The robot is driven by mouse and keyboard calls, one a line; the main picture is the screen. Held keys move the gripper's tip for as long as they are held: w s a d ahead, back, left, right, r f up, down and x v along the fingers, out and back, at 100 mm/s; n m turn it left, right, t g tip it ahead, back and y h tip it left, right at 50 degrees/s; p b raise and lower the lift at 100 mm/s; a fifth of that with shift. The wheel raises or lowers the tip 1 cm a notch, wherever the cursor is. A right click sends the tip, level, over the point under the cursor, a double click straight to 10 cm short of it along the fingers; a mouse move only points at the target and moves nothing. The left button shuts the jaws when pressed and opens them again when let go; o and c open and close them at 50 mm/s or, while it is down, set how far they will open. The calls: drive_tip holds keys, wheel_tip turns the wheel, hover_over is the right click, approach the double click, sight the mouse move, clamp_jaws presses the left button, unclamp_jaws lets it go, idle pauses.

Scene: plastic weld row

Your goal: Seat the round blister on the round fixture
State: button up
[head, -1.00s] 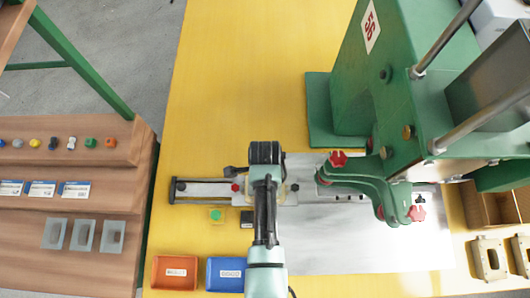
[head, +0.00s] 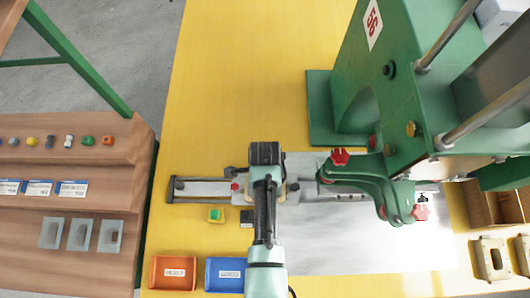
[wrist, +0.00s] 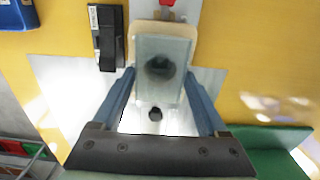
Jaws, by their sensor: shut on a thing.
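In the wrist view my gripper (wrist: 159,82) is shut on the round blister (wrist: 148,92), a pale translucent rectangular piece with a dark round shape at its middle. The blister lies over a cream block, the fixture (wrist: 165,28), whose far edge shows beyond it. I cannot tell whether the blister touches the fixture or hangs just above it. In the head view my arm hides the blister and the jaws; only a small cream edge of the fixture (head: 283,190) shows beside the wrist, on the metal slide.
A green press (head: 375,110) stands to the right, its red-knobbed head beside my arm. An orange bin (head: 174,273) and a blue bin (head: 224,275) sit at the front left. A green button (head: 214,214) is near the slide. Grey blisters (head: 80,235) lie on the wooden rack.

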drive_tip(key=shift+f+b, duration=0.35)
drive_tip(key=shift+f, duration=0.2)
drive_tip(key=o, duration=0.9)
drive_tip(key=shift+c, duration=1.1)
wheel_tip(320, 180, up, 7)
drive_tip(key=p, duration=0.7)
